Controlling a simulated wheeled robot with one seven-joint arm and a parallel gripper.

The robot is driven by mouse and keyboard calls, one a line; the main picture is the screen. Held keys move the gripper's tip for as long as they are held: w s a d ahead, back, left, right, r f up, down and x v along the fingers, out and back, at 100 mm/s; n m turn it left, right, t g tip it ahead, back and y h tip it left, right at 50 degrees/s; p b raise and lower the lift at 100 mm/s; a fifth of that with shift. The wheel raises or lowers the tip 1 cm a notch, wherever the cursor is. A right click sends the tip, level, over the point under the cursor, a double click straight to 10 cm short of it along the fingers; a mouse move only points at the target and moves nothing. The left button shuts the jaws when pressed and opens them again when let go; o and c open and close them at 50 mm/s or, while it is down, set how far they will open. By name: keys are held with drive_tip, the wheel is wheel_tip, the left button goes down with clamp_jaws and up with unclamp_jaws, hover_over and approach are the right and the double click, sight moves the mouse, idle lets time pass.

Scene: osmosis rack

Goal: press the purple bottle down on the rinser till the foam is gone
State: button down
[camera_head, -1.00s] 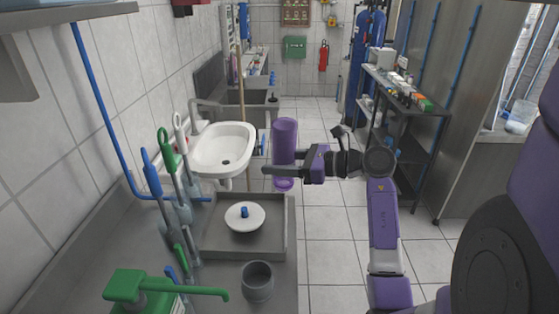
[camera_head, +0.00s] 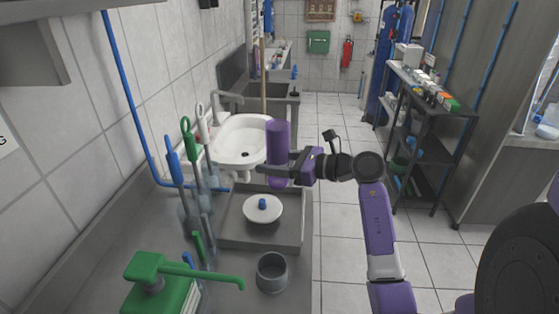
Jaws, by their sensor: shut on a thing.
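The purple bottle (camera_head: 278,142) is upright in my gripper (camera_head: 276,170), which is shut on its lower part. The bottle's lower end is above the back right part of the grey tray (camera_head: 233,232), with the sink behind it. The rinser looks to be the round white disc (camera_head: 251,215) with a blue centre (camera_head: 262,203) in the tray. The bottle is behind and slightly right of the disc, apart from it in the picture. I cannot see any foam, and the bottle's mouth is too small to make out.
A white sink (camera_head: 238,153) is behind the tray. Brushes with blue and green handles (camera_head: 188,140) stand left of it. A green pump dispenser (camera_head: 160,275) and a grey cup (camera_head: 272,273) are in front. A shelf rack (camera_head: 440,120) stands right, beyond clear floor.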

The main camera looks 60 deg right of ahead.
drive_tip(key=w+a+f+b, duration=0.1)
drive_tip(key=w+f+b, duration=0.2)
drive_tip(key=w+f, duration=0.1)
drive_tip(key=shift+w+a+f, duration=0.25)
drive_tip(key=shift+a+f, duration=0.05)
drive_tip(key=shift+f, duration=0.15)
idle(0.3)
drive_tip(key=shift+s+a+f, duration=0.1)
drive_tip(key=shift+f, duration=0.05)
idle(0.4)
drive_tip(key=shift+f+b, duration=0.45)
idle(0.5)
drive_tip(key=shift+f+b, duration=0.5)
drive_tip(key=shift+f, duration=0.15)
drive_tip(key=shift+f, duration=0.1)
drive_tip(key=shift+f+b, duration=0.4)
drive_tip(key=shift+f, duration=0.1)
drive_tip(key=shift+f+b, duration=0.4)
drive_tip(key=shift+f, duration=0.3)
idle(3.4)
